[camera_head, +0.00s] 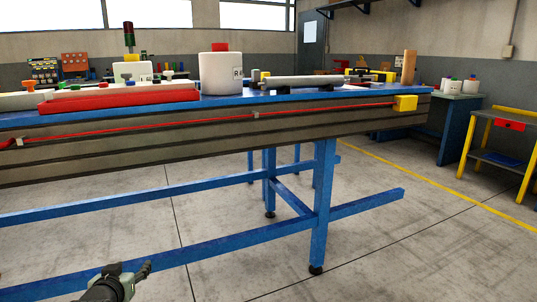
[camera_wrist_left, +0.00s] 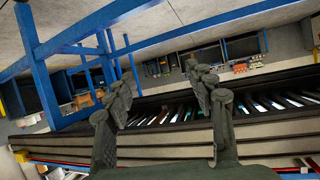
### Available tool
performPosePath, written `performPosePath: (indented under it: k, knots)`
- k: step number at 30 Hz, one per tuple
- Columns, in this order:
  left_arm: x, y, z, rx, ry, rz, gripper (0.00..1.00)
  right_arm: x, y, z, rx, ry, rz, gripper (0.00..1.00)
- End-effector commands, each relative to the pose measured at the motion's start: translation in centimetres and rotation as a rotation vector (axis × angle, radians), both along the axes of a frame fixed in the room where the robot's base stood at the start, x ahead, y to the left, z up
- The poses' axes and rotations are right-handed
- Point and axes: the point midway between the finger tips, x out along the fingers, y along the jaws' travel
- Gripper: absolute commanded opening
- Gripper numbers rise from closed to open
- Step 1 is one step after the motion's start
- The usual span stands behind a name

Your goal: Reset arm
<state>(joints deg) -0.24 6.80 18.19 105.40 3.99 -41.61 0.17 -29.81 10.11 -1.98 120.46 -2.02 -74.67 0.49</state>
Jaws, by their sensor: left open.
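My left gripper (camera_head: 128,278) shows at the bottom left of the head view, low over the concrete floor and below the blue workbench (camera_head: 320,190). In the left wrist view the two dark fingers of my left gripper (camera_wrist_left: 163,85) are spread apart with nothing between them. Beyond them are the bench's side and blue legs, seen tilted. My right gripper is not in either view.
A yellow-framed cart (camera_head: 497,160) stands at right. Open floor (camera_head: 400,245) lies in front.

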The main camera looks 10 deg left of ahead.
Motion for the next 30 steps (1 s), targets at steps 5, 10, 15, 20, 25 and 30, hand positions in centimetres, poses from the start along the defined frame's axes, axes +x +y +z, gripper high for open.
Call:
performPosePath:
  k: [5,10,15,20,25,30]
  knots:
    - [-8.2,-6.2,-9.7,0.016,0.327,-0.114,0.55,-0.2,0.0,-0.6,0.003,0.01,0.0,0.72]
    - [-17.6,-11.1,-16.3,0.024,0.609,-0.206,0.55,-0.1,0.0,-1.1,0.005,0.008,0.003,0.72]
    - [-25.2,-14.2,-19.6,0.026,0.805,-0.269,0.55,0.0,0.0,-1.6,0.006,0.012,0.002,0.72]
    - [-28.4,-15.4,-20.6,0.028,0.885,-0.293,0.55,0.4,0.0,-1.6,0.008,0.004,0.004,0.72]
    - [-28.9,-15.6,-20.7,0.028,0.895,-0.296,0.55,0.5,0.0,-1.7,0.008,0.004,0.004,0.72]
    - [-28.8,-15.6,-20.7,0.027,0.894,-0.296,0.55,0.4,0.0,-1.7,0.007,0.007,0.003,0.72]
